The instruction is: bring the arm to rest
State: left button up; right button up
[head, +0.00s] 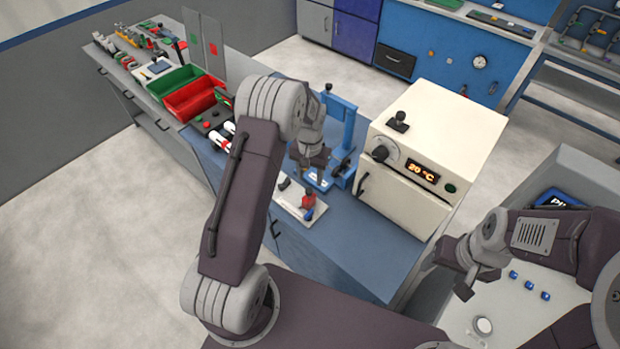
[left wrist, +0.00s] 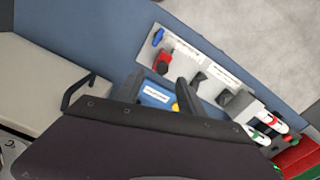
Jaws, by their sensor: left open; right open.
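My left arm reaches over the blue-topped bench (head: 365,255). Its left gripper (head: 312,172) is open and hangs above the bench beside a blue press-like stand (head: 342,125). In the left wrist view the two fingers (left wrist: 160,92) are apart, with a blue labelled surface (left wrist: 153,97) showing beyond them and nothing held. My right gripper (head: 447,278) is open and empty, over the near left part of the grey worktop at the right.
A white board (head: 290,197) with a red-and-blue fitting (head: 308,201) lies below my left gripper. A cream oven (head: 428,150) reading 20 °C stands right of the stand. Green (head: 172,80) and red (head: 190,98) bins are at the back left. Small blue pieces (head: 528,285) lie on the grey worktop.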

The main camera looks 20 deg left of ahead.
pick_arm(q)
jog(key=s+d+r+t+b, duration=0.2)
jog(key=s+d+r+b, duration=0.15)
jog(key=r, duration=0.35)
jog(key=s+f+b, duration=0.1)
jog(key=s+f, duration=0.1)
jog(key=s, duration=1.4)
jog(key=shift+d+f+g, duration=0.25)
jog(key=shift+g, duration=0.15)
jog(key=shift+s+r, duration=0.1)
jog(key=shift+s, duration=0.05)
dwell(0.4)
